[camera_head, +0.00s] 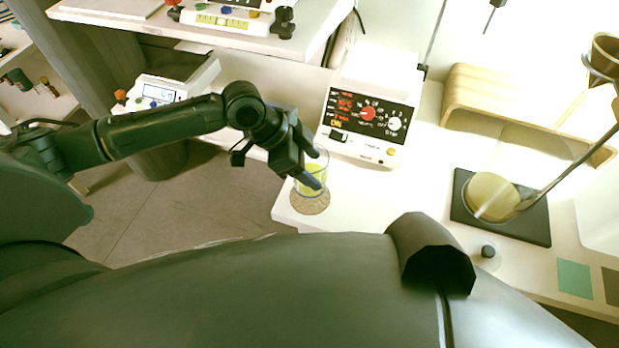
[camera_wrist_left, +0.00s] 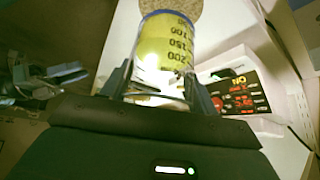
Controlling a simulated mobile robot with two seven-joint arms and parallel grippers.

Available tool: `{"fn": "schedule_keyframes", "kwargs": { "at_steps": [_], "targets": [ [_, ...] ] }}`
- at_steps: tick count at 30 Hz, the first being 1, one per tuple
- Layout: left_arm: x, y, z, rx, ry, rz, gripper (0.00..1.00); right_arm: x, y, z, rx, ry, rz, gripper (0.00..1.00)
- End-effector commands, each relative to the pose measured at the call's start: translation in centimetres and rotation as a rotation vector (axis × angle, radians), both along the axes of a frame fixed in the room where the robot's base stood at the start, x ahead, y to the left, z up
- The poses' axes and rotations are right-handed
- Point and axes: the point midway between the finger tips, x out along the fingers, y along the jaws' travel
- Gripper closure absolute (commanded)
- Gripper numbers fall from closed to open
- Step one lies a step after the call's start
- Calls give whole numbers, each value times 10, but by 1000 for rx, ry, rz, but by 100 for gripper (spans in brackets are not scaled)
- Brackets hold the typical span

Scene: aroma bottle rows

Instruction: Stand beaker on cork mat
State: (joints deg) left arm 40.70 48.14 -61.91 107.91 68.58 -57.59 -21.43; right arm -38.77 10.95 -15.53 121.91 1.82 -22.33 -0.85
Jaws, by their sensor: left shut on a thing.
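The beaker (camera_head: 319,163) is clear, with yellow-green contents, and sits at the left end of the white bench in the head view. In the left wrist view the beaker (camera_wrist_left: 166,45) shows dark volume marks and a blue rim line. My left gripper (camera_head: 312,178) is shut on the beaker; in the wrist view its fingers (camera_wrist_left: 160,88) flank it. The round cork mat (camera_head: 310,204) lies near the bench's front left corner, and its speckled edge shows beyond the beaker in the wrist view (camera_wrist_left: 178,6). The beaker's base overlaps the mat; I cannot tell whether they touch. My right gripper is out of view.
A white instrument (camera_head: 372,108) with a dark red-lit panel stands just behind the beaker. A small white scale (camera_head: 160,92) is at left. A dark square plate (camera_head: 478,228) with a round yellowish piece lies at right. The bench between is mostly clear.

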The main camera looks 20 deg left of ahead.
Motion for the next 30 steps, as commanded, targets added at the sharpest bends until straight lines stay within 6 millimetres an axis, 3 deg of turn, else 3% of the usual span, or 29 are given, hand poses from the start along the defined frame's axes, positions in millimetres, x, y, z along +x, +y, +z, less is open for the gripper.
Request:
{"fn": "schedule_keyframes", "kwargs": {
  "at_steps": [12,22,23,30],
  "targets": [
    [0,0,-43,-1,-2,1,70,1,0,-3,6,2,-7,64],
    [0,-1,-46,-1,-2,1,70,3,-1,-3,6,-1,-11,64],
    [0,0,-46,-1,-1,1,39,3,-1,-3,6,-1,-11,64],
    [0,0,-46,-1,-1,1,19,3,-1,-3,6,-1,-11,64]
  ]
}}
